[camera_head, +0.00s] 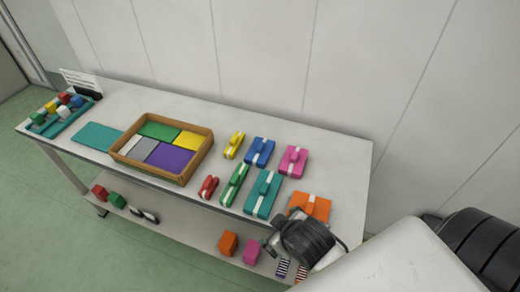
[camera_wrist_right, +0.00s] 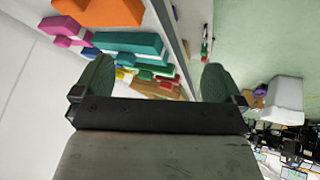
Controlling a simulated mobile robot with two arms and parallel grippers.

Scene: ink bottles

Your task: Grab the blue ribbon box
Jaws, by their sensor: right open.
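The blue ribbon box (camera_head: 265,146) has a white band and lies on the white table, between a yellow box on its left and a pink box on its right. My right gripper (camera_wrist_right: 155,82) is open, with its two dark fingers spread and nothing between them. In the head view my right wrist (camera_head: 305,240) is at the table's near right edge, beside the orange ribbon box, well short of the blue box. Its fingers are hard to make out there. My left gripper is not in view.
Pink (camera_head: 293,161), orange (camera_head: 318,206), teal (camera_head: 263,194), green (camera_head: 233,185), red (camera_head: 208,187) and yellow (camera_head: 234,144) ribbon boxes surround the blue one. A wooden tray (camera_head: 196,166) with coloured panels stands left. Several blocks lie on the lower shelf. A wall runs behind the table.

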